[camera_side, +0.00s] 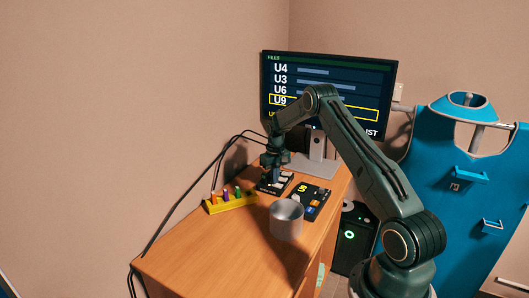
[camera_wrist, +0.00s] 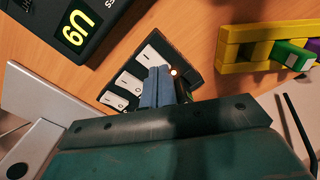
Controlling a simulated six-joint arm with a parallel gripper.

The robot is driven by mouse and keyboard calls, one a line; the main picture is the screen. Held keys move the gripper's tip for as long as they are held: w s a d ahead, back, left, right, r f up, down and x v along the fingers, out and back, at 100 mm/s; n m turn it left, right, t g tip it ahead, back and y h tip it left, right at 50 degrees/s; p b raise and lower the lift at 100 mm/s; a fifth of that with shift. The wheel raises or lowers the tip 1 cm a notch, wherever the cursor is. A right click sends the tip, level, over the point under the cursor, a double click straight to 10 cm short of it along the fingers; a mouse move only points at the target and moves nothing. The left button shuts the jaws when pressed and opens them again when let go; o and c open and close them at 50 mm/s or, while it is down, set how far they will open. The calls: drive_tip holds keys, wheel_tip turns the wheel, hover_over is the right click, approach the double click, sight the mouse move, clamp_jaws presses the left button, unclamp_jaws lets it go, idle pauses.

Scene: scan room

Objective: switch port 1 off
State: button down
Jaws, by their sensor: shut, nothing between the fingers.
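The dark switch box (camera_wrist: 190,62) shows in the wrist view with a row of white rocker switches. One rocker (camera_wrist: 152,52) is at the upper end of the row, with a lit orange lamp (camera_wrist: 174,72) near it. Two more rockers (camera_wrist: 130,81) lie lower left; port numbers are not readable. My gripper (camera_wrist: 157,72) is shut and empty, its tips over the row near the upper rocker, hiding part of the box. Contact cannot be told. In the side view my gripper (camera_side: 274,179) points down over the box (camera_side: 264,187).
A yellow rack (camera_side: 232,204) with coloured sticks stands left of the box. A monitor (camera_side: 345,88) is behind. The desk's front left (camera_side: 200,250) is clear.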

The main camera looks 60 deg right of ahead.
drive_tip(key=shift+f, duration=0.15)
drive_tip(key=shift+r, duration=3.55)
drive_tip(key=shift+r, duration=0.1)
